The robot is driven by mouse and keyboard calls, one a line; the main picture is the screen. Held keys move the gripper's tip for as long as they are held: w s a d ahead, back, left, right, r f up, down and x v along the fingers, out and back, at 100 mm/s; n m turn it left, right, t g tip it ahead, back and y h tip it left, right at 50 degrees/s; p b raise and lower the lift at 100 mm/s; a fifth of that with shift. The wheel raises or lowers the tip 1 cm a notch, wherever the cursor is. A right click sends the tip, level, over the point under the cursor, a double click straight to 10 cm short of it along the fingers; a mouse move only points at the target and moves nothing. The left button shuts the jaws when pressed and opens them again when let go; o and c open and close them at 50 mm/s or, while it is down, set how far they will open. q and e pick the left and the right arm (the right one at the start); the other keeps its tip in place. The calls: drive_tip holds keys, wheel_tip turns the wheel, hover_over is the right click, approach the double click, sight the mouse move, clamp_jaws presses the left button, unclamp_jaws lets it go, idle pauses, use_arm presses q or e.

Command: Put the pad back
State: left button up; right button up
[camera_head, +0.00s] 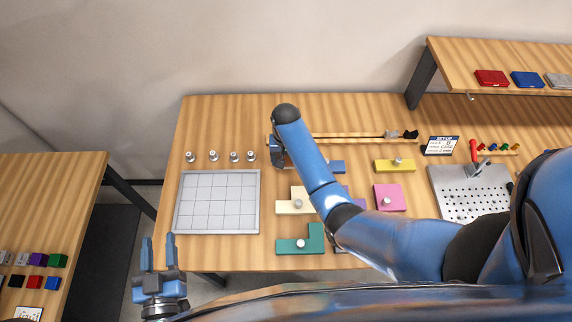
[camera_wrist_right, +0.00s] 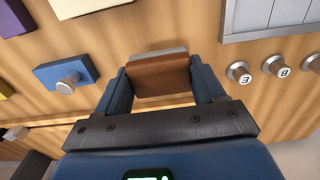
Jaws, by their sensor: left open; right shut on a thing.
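The pad (camera_wrist_right: 160,76), a brown block with a pale grey layer along one edge, sits between the two fingers of my right gripper (camera_wrist_right: 163,88) in the right wrist view. Both fingers touch its sides. In the head view my right gripper (camera_head: 275,150) is over the back middle of the table, and my own arm hides most of the pad. Whether the pad touches the table is hard to tell. My left gripper (camera_head: 159,252) is open and empty, off the table's front left edge.
A grey gridded board (camera_head: 217,202) lies left on the table (camera_head: 168,140), with several lettered knobs (camera_head: 213,156) behind it. Coloured knobbed pieces, including a teal one (camera_head: 310,243), lie in the middle. A thin wooden rail (camera_head: 350,138) runs along the back; a perforated metal plate (camera_head: 475,207) is right.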

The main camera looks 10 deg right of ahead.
sight(286, 165)
drive_tip(key=shift+w+d+f+b, duration=0.1)
drive_tip(key=shift+w+f+b, duration=0.1)
drive_tip(key=shift+f+b, duration=0.85)
drive_tip(key=shift+w+f+b, duration=0.15)
drive_tip(key=shift+f+b, duration=0.6)
drive_tip(key=shift+f, duration=0.5)
use_arm(q)
drive_tip(key=f, duration=0.1)
drive_tip(key=w+f, duration=0.1)
drive_tip(key=f, duration=0.1)
drive_tip(key=shift+w+d+f, duration=0.25)
drive_tip(key=shift+d+f, duration=0.1)
drive_tip(key=shift+d, duration=0.05)
drive_tip(key=shift+s, duration=0.15)
use_arm(e)
drive_tip(key=shift+s+r, duration=0.15)
drive_tip(key=shift+s, duration=0.05)
drive_tip(key=o, duration=0.5)
drive_tip(key=shift+f, duration=0.2)
drive_tip(key=o, duration=0.4)
drive_tip(key=shift+o, duration=0.2)
drive_tip(key=shift+r, duration=0.1)
